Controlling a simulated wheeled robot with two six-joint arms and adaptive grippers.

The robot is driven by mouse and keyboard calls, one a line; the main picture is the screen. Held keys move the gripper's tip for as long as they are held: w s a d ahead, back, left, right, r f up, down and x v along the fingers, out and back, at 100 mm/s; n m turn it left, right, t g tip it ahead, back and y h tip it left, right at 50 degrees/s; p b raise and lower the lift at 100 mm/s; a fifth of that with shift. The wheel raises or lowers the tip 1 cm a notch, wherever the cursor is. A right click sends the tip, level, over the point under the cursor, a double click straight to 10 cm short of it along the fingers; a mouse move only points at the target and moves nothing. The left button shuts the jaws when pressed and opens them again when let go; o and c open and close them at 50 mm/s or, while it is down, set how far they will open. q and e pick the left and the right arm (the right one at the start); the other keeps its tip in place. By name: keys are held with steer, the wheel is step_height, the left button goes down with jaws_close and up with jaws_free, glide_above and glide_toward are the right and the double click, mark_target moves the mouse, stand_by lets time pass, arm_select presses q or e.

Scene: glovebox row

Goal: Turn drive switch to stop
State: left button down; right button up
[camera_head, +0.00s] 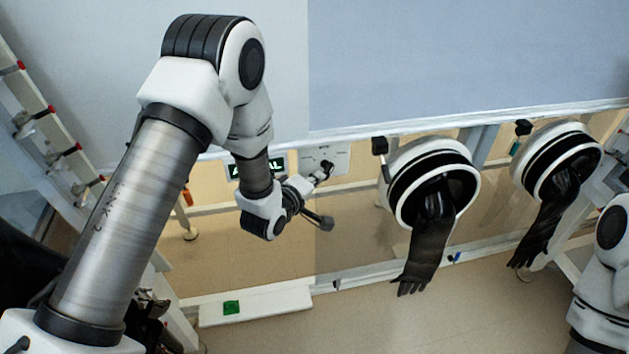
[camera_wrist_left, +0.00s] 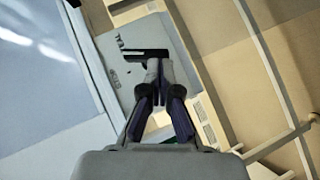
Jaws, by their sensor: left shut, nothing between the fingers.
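The drive switch (camera_head: 327,165) is a small black knob on a light grey panel (camera_head: 341,158) below the big pale window. My left gripper (camera_head: 318,179) reaches up to it from the lower left, with its fingertips at or very near the knob. In the left wrist view the gripper (camera_wrist_left: 158,70) is shut with nothing between its fingers. A dark bar, seemingly the switch handle (camera_wrist_left: 146,54), lies across just beyond the tips on the grey panel (camera_wrist_left: 130,76). I cannot tell whether they touch. My right gripper is out of view.
A dark display with green letters (camera_head: 237,170) sits left of the panel, partly behind my left arm. Two glove ports with hanging black gloves (camera_head: 432,235) (camera_head: 548,220) stand to the right. A white ledge (camera_head: 262,306) with a green patch lies below.

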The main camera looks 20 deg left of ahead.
arm_select(q)
steer(key=n+t+b, duration=0.1)
steer(key=b, duration=0.1)
steer(key=f+n+t+h+b, duration=0.1)
steer(key=b, duration=0.1)
steer(key=shift+w+d+f, duration=0.15)
steer(key=shift+d, duration=0.1)
steer(key=shift+w, duration=0.1)
stand_by(0.5)
steer(key=shift+f+b, duration=0.1)
steer(key=shift+b, duration=0.2)
